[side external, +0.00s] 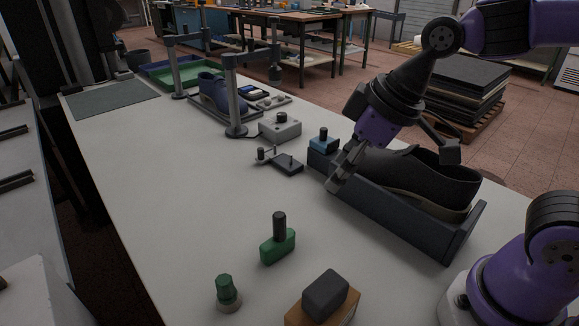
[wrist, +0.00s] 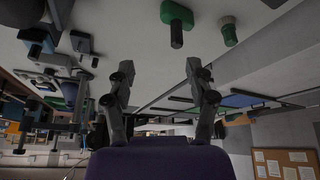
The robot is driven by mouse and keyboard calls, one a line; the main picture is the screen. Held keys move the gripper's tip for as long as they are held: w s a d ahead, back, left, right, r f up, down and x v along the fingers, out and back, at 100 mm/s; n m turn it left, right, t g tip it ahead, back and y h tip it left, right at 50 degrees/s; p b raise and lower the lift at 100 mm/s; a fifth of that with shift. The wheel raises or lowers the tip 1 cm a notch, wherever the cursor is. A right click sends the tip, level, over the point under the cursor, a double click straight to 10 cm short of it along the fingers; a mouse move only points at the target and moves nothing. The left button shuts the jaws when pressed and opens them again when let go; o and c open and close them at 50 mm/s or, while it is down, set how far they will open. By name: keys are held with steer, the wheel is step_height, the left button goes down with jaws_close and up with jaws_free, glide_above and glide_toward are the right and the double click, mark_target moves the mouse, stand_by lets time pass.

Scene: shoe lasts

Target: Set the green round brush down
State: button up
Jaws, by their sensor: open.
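The green round brush (side external: 227,294) stands upright on the pale table at the front, its green handle up and its pale round base down. It also shows near the top of the wrist view (wrist: 229,32). My gripper (side external: 340,176) is above the left end of the dark shoe tray, well behind and to the right of the round brush. In the wrist view my gripper's two fingers (wrist: 160,66) are spread wide with nothing between them. My gripper does not touch the brush.
A green block brush with a dark handle (side external: 279,242) stands near the round brush. A dark block on a wooden base (side external: 322,297) is at the front. The tray (side external: 400,220) holds a dark shoe (side external: 415,172) and a blue-topped piece (side external: 323,141). The left middle of the table is clear.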

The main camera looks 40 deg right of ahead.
steer(key=s+d+m+t+h, duration=0.1)
steer(key=s+d+m+h, duration=0.1)
steer(key=s+d+m, duration=0.3)
steer(key=shift+d, duration=1.05)
